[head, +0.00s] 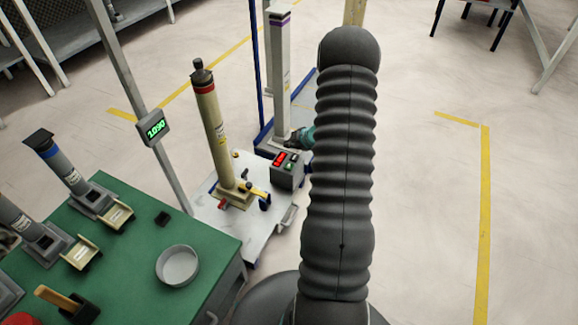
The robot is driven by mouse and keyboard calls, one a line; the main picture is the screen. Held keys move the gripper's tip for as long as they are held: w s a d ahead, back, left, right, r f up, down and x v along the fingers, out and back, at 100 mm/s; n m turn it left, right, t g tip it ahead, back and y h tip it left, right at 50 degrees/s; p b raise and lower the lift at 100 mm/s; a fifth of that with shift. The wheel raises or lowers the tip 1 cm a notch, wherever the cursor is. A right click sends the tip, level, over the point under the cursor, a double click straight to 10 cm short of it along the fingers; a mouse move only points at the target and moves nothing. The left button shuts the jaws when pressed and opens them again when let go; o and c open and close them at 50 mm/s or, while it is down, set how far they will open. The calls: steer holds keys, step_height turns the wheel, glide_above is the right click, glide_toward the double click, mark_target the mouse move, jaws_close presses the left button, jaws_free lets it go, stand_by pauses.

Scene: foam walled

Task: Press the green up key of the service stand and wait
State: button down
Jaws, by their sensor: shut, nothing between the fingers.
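The service stand is a pale wheeled platform (262,222) with a grey control box (287,176) on it. The box's sloped top has a red lit display (279,159) and small keys beside it, at least one of them green (291,163). The keys are too small to tell up from down. My gripper (290,144), dark with a teal part behind it, shows just left of my arm. It is shut and empty, close above and behind the box in the picture. I cannot tell whether it touches anything. My arm hides what lies to its right.
A tall beige column with a red band (213,125) stands on the platform. Another pale column (281,85) stands behind. A post carries a green-lit readout (153,127). A green-topped bench (135,245) holds a round grey dish (178,266) and several holders. Floor at right is clear.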

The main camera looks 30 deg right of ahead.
steer(key=b, duration=0.7)
glide_above(290, 167)
step_height(290, 167, down, 7)
steer(key=shift+r, duration=0.1)
steer(key=shift+f+b, duration=0.35)
steer(key=shift+f, duration=0.7)
steer(key=shift+f, duration=0.35)
